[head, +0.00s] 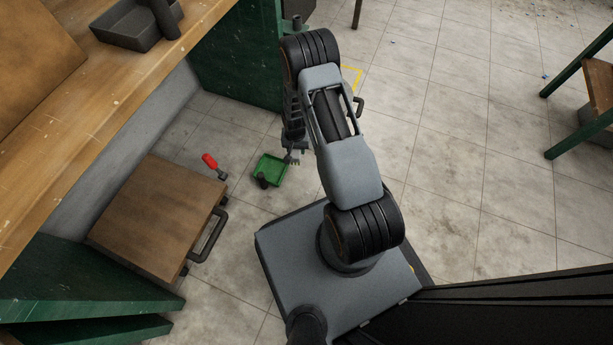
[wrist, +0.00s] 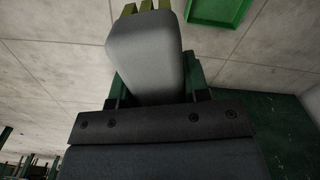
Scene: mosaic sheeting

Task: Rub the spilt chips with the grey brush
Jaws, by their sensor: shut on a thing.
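My gripper (head: 292,155) hangs low over the floor beside the green dustpan. In the wrist view it is shut on the grey brush (wrist: 145,55), whose grey body points away from the jaws with olive-yellow bristles at the far end. In the head view I cannot make out the brush clearly. Spilt chips (head: 393,42) show as small blue specks on the tiled floor at the top right, well apart from my gripper.
The green dustpan (head: 270,169) with a dark handle lies on the floor. A red-handled tool (head: 211,162) lies near a low wooden-topped box (head: 155,215). A workbench (head: 100,95) runs along the left. A yellow marking (head: 353,75) lies behind my arm. Tiles at right are mostly clear.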

